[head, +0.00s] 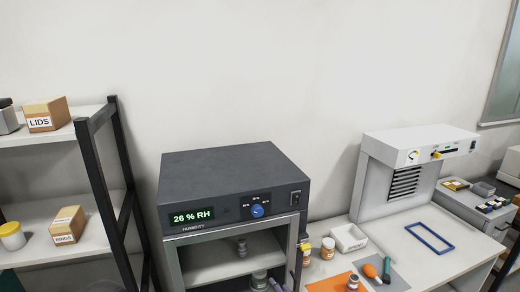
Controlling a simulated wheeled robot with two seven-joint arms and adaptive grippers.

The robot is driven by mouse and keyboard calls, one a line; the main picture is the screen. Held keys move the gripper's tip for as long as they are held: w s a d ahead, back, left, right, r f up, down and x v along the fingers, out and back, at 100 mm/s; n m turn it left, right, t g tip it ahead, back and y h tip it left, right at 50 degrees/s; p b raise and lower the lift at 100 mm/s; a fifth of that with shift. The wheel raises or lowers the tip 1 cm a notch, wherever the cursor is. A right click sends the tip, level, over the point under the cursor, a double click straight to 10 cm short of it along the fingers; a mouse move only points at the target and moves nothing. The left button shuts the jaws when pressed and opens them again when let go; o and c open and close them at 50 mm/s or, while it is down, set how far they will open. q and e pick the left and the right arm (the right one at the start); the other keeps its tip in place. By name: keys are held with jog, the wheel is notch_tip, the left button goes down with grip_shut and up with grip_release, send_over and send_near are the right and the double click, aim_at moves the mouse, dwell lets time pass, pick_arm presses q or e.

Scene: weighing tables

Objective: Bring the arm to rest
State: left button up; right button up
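Neither of my arms nor grippers shows in the head view, so whether they are open or shut, or hold anything, is hidden. The task names no other object.
A dark humidity cabinet (235,170) reading 26 % RH stands in the centre, with bottles inside. A shelf rack (97,150) with LIDS (45,114) and RINGS (67,225) boxes is left. A white bench unit (418,146), blue frame (430,238) and orange mat (332,284) are right.

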jog(key=s+d+f+m+g+b, duration=0.1)
jog(key=s+f+m+g, duration=0.1)
jog(key=f, duration=0.7)
jog(key=s+d+f+m+g+h+b, duration=0.1)
jog(key=s+f+m+g+b, duration=0.15)
jog(key=f, duration=0.55)
jog(key=s+d+f+m+g, duration=0.2)
jog(key=s+f+m, duration=0.1)
jog(key=f, duration=0.6)
jog(key=s+f+m+g+b, duration=0.4)
jog(key=s+f+m+g, duration=0.2)
jog(key=s+f, duration=1)
notch_tip(320, 180, down, 2)
jog(key=shift+s+d+f+m+y, duration=0.1)
jog(key=shift+s+d+m+y, duration=0.25)
jog(key=shift+m, duration=0.9)
